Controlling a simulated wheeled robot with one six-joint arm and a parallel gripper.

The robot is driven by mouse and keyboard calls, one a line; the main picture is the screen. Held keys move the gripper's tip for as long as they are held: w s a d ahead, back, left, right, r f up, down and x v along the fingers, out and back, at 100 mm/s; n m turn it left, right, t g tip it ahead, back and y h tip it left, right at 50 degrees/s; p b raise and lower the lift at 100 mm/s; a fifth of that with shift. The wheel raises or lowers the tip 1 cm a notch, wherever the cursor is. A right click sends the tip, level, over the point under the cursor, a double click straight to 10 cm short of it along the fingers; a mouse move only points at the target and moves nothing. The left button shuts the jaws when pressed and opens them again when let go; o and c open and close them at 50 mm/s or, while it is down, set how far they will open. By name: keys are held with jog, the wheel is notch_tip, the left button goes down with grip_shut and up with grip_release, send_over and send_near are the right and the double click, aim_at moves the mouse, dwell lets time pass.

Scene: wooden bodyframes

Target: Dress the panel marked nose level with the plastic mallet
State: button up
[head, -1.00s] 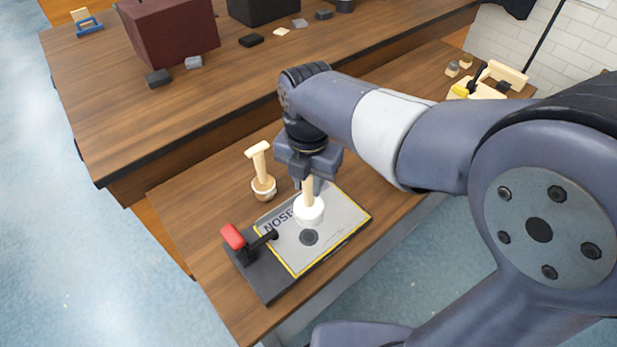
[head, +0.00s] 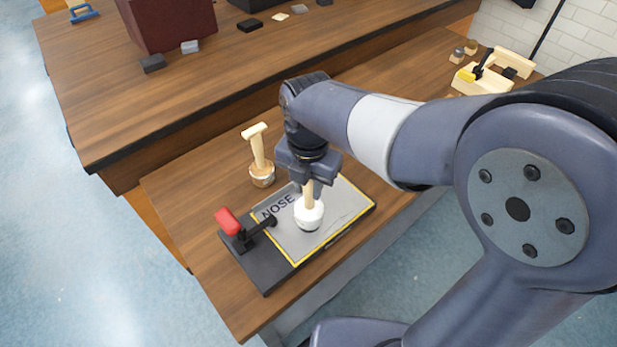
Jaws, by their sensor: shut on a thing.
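The panel marked NOSE (head: 340,205) is a grey sheet with a yellow edge. It lies on a dark base (head: 262,268) with a red-handled clamp (head: 235,228) at its left end. My gripper (head: 307,180) is shut on the wooden handle of a mallet with a white head (head: 309,214). The white head is low over the panel's middle and covers the dark round spot there; whether it touches cannot be told. A second mallet with a wood-coloured head (head: 262,176) stands head down on the bench, left of and behind the panel.
The wooden bench (head: 190,195) is clear left of the panel. A higher wooden counter (head: 120,110) behind holds a dark red box (head: 170,22) and small blocks. A pale wooden tool carrier (head: 490,78) and small jars stand at the far right.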

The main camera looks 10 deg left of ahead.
notch_tip(320, 180, down, 2)
jog(key=shift+f, duration=0.1)
grip_shut()
notch_tip(320, 180, up, 9)
jog(key=p, duration=0.7)
jog(key=shift+f, duration=0.15)
jog(key=s+d+r+p, duration=0.1)
jog(key=s+d+r, duration=0.1)
jog(key=s+d, duration=0.2)
jog(key=s, duration=0.3)
jog(key=shift+s+d, duration=0.35)
jog(key=shift+w, duration=0.15)
